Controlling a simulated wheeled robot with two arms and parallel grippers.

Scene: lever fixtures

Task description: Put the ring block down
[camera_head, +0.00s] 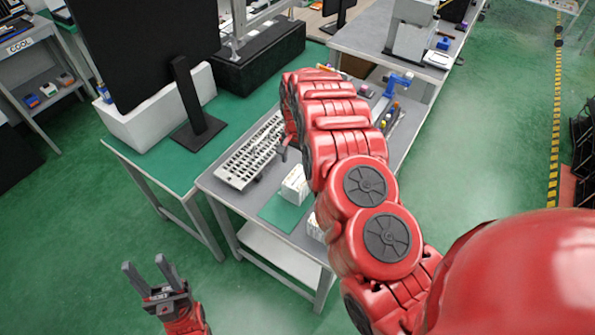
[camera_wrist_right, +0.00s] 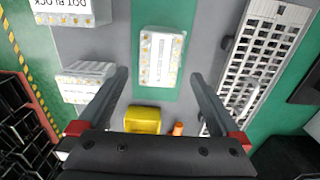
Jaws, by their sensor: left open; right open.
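A white box with yellow dots and lettering too blurred to read lies on a green mat (camera_head: 272,212) on the grey table; I take it for the ring block (camera_head: 295,186). It also shows in the right wrist view (camera_wrist_right: 162,58), flat on the mat. My right gripper (camera_wrist_right: 160,76) is open, its two fingers spread wider than the box, near its lower end, with gaps at both sides. In the head view the right gripper (camera_head: 285,150) is small and partly hidden by my arm. My left gripper (camera_head: 150,277) is open and empty, over the floor at lower left.
A box marked DOT BLOCK (camera_wrist_right: 75,12) and another white box (camera_wrist_right: 88,82) stand left of the mat in the wrist view. A white grid rack (camera_wrist_right: 265,60) lies to its right. A yellow object (camera_wrist_right: 143,120) sits below. A monitor (camera_head: 145,50) stands on the green table.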

